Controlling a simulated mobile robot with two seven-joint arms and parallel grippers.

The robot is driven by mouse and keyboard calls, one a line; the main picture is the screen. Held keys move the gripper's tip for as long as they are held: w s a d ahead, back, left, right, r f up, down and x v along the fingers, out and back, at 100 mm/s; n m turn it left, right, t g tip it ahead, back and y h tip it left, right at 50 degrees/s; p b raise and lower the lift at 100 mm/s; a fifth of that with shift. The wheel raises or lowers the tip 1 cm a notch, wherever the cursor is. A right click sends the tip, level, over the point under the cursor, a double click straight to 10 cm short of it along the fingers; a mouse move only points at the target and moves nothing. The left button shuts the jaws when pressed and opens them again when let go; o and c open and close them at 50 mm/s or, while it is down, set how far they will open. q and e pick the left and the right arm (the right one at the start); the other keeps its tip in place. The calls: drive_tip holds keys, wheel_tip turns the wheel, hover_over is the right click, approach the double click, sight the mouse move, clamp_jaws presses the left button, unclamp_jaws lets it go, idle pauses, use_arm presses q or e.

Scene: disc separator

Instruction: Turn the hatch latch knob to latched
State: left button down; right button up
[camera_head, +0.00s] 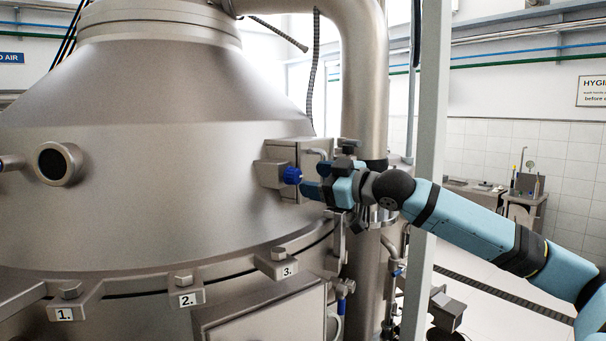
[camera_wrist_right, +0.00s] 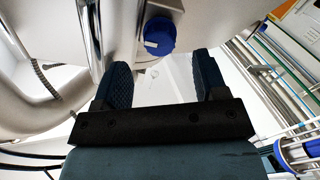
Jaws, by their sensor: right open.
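The hatch latch knob (camera_head: 292,175) is a small blue ribbed knob on the metal hatch block (camera_head: 272,172) at the right side of the big steel separator. It also shows in the right wrist view as a round blue knob (camera_wrist_right: 160,36) with a white mark on its face. My right gripper (camera_head: 312,190) is beside the knob, just to its right and slightly lower. In the right wrist view its two dark fingers (camera_wrist_right: 158,80) are apart with nothing between them, and the knob lies beyond the fingertips. My left gripper is not in view.
The separator bowl (camera_head: 160,170) fills the left side. A thick vertical pipe (camera_head: 365,80) and a pale post (camera_head: 433,110) stand close to my right arm. Bolted clamps labelled 1, 2 and 3 (camera_head: 278,264) run along the rim below.

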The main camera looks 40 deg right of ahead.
sight(298, 177)
drive_tip(key=shift+w+a+r, duration=0.1)
drive_tip(key=shift+w, duration=0.55)
drive_tip(key=shift+p+x, duration=0.75)
drive_tip(key=shift+p, duration=0.4)
drive_tip(key=shift+w+a+p, duration=0.1)
drive_tip(key=shift+w+p, duration=0.25)
drive_tip(key=shift+w, duration=0.1)
drive_tip(key=c, duration=0.9)
